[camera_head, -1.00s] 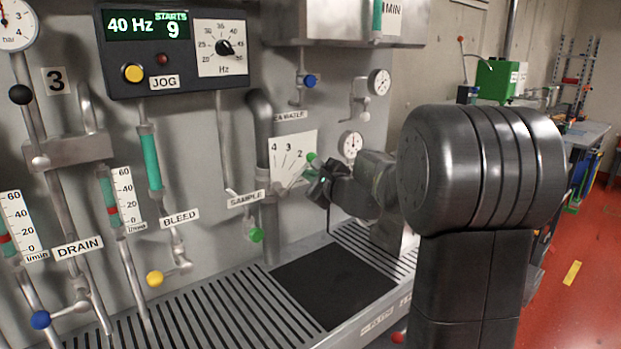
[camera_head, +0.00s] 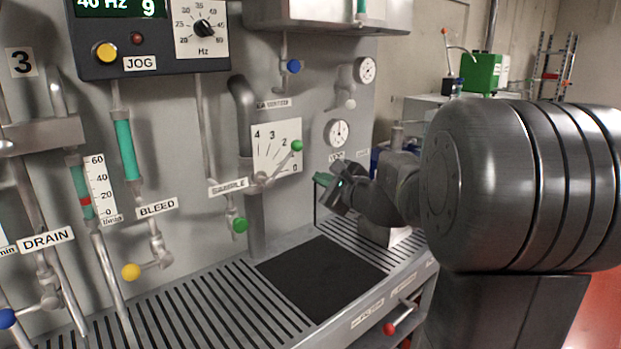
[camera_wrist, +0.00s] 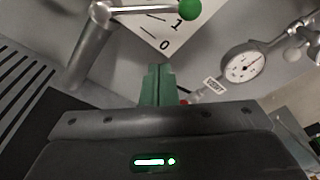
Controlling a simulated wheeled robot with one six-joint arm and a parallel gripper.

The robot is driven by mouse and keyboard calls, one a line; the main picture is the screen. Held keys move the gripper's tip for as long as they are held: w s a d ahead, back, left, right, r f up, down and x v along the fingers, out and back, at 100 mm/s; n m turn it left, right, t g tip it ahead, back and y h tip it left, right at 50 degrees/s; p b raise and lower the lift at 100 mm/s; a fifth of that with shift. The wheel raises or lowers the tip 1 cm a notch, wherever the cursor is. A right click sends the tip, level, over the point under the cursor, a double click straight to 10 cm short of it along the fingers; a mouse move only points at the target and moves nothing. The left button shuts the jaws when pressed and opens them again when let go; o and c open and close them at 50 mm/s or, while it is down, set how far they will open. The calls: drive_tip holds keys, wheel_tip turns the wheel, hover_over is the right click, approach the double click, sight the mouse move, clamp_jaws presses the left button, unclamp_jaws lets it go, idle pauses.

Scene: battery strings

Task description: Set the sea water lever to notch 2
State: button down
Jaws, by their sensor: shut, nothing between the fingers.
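The sea water lever is a metal rod with a green ball (camera_head: 296,146) on its end, set on a pivot in front of a white scale plate (camera_head: 258,136). In the head view it slants up and right, with the ball just right of the 2 and above the 0; the 1 is hidden. In the wrist view the green ball (camera_wrist: 187,9) is at the top, with the 1 and 0 below the rod. My gripper (camera_head: 323,179) is shut and empty, below and right of the ball and apart from it. Its green fingertips (camera_wrist: 158,80) show in the wrist view.
A pressure gauge (camera_head: 337,132) is right of the scale. The green sample knob (camera_head: 239,225) hangs lower left of the lever. A dark mat (camera_head: 322,277) lies on the slotted tray below. A control box (camera_head: 150,40) is at upper left. Space between fingertips and ball looks clear.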

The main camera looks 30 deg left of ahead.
sight(283, 164)
drive_tip(key=d+r+p, duration=0.1)
drive_tip(key=p, duration=0.9)
drive_tip(key=shift+w+d+m, duration=0.15)
drive_tip(key=shift+d+m, duration=0.05)
drive_tip(key=shift+m, duration=0.1)
drive_tip(key=shift+w+f+p, duration=0.1)
drive_tip(key=shift+p, duration=0.45)
drive_tip(key=p+x, duration=0.2)
drive_tip(key=x, duration=0.8)
drive_tip(key=shift+f+p, duration=0.1)
drive_tip(key=shift+p, duration=0.2)
drive_tip(key=s+r+p, duration=0.1)
drive_tip(key=s+r, duration=0.1)
drive_tip(key=shift+s+r+p, duration=0.35)
drive_tip(key=shift+r, duration=0.05)
drive_tip(key=shift+s+b, duration=0.15)
drive_tip(key=shift+b, duration=0.4)
